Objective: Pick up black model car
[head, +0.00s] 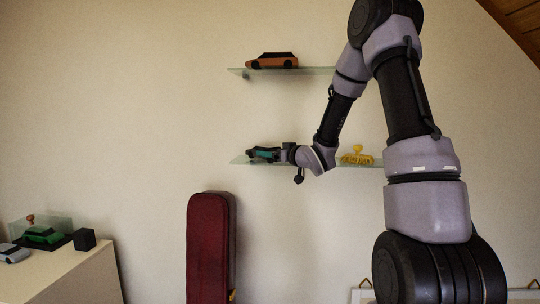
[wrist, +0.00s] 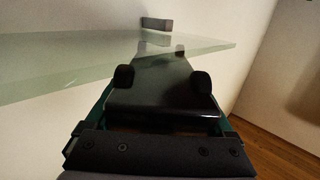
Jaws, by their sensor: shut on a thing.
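The black model car (head: 259,154) is at the left end of the lower glass shelf in the head view. My gripper (head: 272,153) reaches it from the right and is shut on it. In the wrist view the car's dark body (wrist: 158,82) lies between my two black fingertips (wrist: 164,80), which press on its sides. The car is at the level of the glass shelf (wrist: 60,62); I cannot tell whether it still touches the glass. My gripper hides part of the car in the head view.
An orange model car (head: 274,60) stands on the upper glass shelf (head: 318,71). A yellow toy (head: 356,156) stands on the lower shelf, right of my gripper. A dark red case (head: 209,245) stands below.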

